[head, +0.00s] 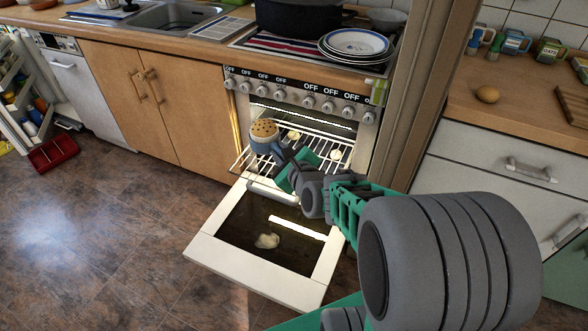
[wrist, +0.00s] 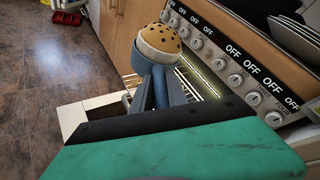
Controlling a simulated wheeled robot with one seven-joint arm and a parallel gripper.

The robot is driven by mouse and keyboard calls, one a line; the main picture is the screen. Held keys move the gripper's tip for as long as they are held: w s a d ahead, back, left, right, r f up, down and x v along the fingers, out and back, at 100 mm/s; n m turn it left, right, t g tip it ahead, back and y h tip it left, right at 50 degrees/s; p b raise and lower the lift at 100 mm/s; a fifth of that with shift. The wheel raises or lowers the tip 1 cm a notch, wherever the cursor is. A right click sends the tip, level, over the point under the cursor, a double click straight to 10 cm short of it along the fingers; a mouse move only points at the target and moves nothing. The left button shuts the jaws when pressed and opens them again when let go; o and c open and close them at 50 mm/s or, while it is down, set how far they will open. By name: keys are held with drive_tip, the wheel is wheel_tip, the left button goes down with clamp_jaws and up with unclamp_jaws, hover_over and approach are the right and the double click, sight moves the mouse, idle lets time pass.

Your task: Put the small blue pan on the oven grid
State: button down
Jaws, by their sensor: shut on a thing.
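The small blue pan (head: 259,147) is at the front left of the oven grid (head: 312,143) in the head view, with a brown speckled muffin-like item (head: 264,130) in it. My gripper (head: 283,157) is shut on the pan's handle. In the wrist view the pan (wrist: 142,62) is roughly level, its handle running back between my fingers (wrist: 160,95), with the speckled item (wrist: 160,39) on top. Part of the grid (wrist: 200,84) shows behind it. I cannot tell whether the pan touches the grid. Its underside is hidden.
The oven door (head: 205,253) is folded down, with a pale lump (head: 267,241) on it. Small pale pieces (head: 335,154) lie on or under the grid. The oven's knob panel (head: 305,97) is just above. Plates (head: 354,43) and a black pot (head: 297,17) stand on top.

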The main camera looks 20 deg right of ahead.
drive_tip(key=s+d+f+n+y+b, duration=0.1)
drive_tip(key=s+d+f+y+b, duration=0.15)
drive_tip(key=d+f+b, duration=1.15)
drive_tip(key=shift+h, duration=0.35)
drive_tip(key=w+d+f+b, duration=0.1)
drive_tip(key=w+f, duration=0.2)
drive_tip(key=w, duration=0.1)
drive_tip(key=w+d+f+b, duration=0.1)
drive_tip(key=w+f, duration=0.2)
drive_tip(key=w, duration=0.1)
drive_tip(key=w+d+f+b, duration=0.1)
drive_tip(key=w+f, duration=0.2)
drive_tip(key=w, duration=0.2)
drive_tip(key=shift+d+f, duration=0.25)
drive_tip(key=shift+f, duration=0.15)
drive_tip(key=f+b, duration=0.2)
drive_tip(key=f, duration=0.2)
drive_tip(key=shift+w+b, duration=0.35)
drive_tip(key=shift+b, duration=0.05)
drive_tip(key=shift+r, duration=0.1)
drive_tip(key=c, duration=1.8)
unclamp_jaws()
drive_tip(key=shift+f, duration=0.2)
drive_tip(key=o, duration=0.5)
